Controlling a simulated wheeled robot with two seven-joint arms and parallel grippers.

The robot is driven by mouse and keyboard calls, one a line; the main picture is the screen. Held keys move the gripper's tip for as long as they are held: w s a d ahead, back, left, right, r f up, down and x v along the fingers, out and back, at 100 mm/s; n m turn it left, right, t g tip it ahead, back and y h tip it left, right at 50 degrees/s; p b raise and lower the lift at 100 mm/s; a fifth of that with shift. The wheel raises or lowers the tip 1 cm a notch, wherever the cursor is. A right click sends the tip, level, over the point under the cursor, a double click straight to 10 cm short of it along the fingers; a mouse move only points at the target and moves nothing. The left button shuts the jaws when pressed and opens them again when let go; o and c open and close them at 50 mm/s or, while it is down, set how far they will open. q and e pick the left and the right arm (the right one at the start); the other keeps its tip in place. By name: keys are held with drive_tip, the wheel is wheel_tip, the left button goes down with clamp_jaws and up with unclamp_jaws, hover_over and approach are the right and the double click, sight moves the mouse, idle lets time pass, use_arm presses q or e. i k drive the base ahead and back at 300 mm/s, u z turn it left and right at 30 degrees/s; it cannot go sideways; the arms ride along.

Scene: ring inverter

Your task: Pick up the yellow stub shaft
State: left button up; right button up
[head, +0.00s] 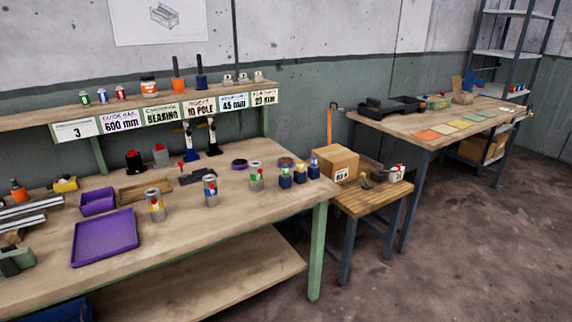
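I cannot single out the yellow stub shaft with certainty at this size. A small yellow-topped piece (364,177) stands on the small wooden side table (352,204), just right of the cardboard box. A yellow item with a dark part (65,184) lies at the left of the long workbench (190,238). Neither of my grippers is in view.
A purple tray (105,238) and purple bin (98,202) sit on the workbench. More marked cylinders (210,191) stand to their right. A cardboard box (335,163) is on the side table. Another table (412,133) stands behind. The floor (455,255) at right is clear.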

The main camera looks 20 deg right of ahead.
sight(299, 169)
drive_tip(key=z, duration=0.6)
drive_tip(key=i, duration=0.65)
drive_tip(key=z, duration=0.85)
drive_tip(key=i, duration=1.2)
drive_tip(key=u, duration=1)
drive_tip(key=i, duration=0.7)
drive_tip(key=u, duration=0.9)
